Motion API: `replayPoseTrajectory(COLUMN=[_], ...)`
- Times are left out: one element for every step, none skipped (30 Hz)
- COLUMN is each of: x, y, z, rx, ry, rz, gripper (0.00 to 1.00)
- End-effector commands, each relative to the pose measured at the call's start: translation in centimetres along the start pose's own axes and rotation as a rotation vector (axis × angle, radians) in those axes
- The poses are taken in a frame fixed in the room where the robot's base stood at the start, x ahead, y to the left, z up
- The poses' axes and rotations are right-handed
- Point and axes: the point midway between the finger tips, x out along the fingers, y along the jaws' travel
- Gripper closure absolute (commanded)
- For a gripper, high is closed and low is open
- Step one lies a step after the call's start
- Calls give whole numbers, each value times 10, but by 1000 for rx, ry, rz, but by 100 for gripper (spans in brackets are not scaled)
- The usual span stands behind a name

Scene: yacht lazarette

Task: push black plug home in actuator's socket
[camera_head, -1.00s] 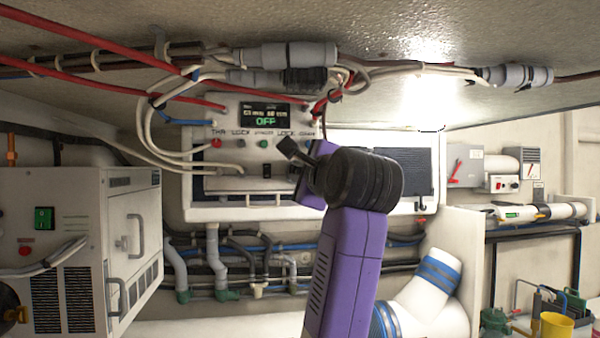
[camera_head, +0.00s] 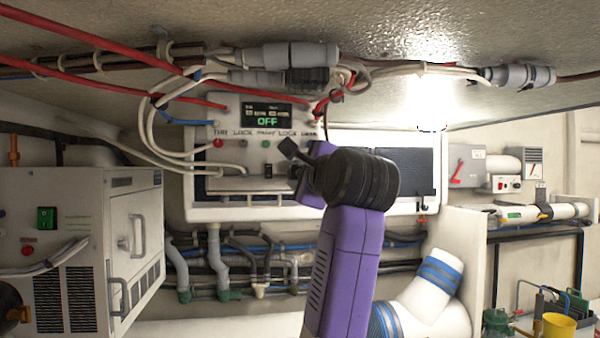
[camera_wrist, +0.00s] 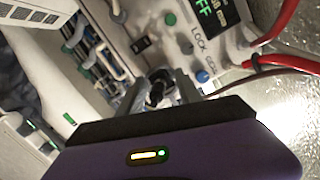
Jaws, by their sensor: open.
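My gripper (camera_wrist: 160,92) is open in the wrist view, with its two grey fingers on either side of a small dark piece (camera_wrist: 156,91). This piece may be the black plug, but it is too small and blurred to be sure. A socket cannot be made out, and I cannot tell how deep any plug sits. In the head view my purple and black arm hides the fingers and whatever is between them. The actuator cannot be identified with certainty. Just beyond the fingers is the white control panel (camera_wrist: 172,42), also seen in the head view (camera_head: 228,112).
The panel has a display reading OFF (camera_head: 267,115). Red cables (camera_wrist: 285,62) and grey connectors (camera_head: 285,56) run above it. A white cabinet (camera_head: 60,200) stands left. Pipes (camera_head: 215,250) run below, and a white duct (camera_head: 435,300) stands right of my arm.

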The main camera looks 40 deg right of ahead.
Motion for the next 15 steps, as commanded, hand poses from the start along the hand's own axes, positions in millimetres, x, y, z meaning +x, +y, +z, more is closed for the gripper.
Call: replayPoseTrajectory(x=[-2,-4,-8,-11,-16,-22,-27,-33,-40,-45,-49,-55,-59,-63,-68], y=[0,0,1,2,2,2,2,2,2,2,2,2,2,1,1], z=[0,0,0,0,0,0,-1,0,0,0,0,-1,0,0,0], rx=[0,1,1,1,2,2,3,2,2,3,3,3,2,1,1], ry=[0,-1,-1,-1,-1,-2,-2,-2,-3,-3,-2,-2,-2,-2,-2], rz=[-2,-2,-2,-2,-4,-3,-4,-4,-5,-5,-4,-4,-4,-3,-5], gripper=[59,59,59,59,59,59,59,59,59,59,59,59,59,59,59])
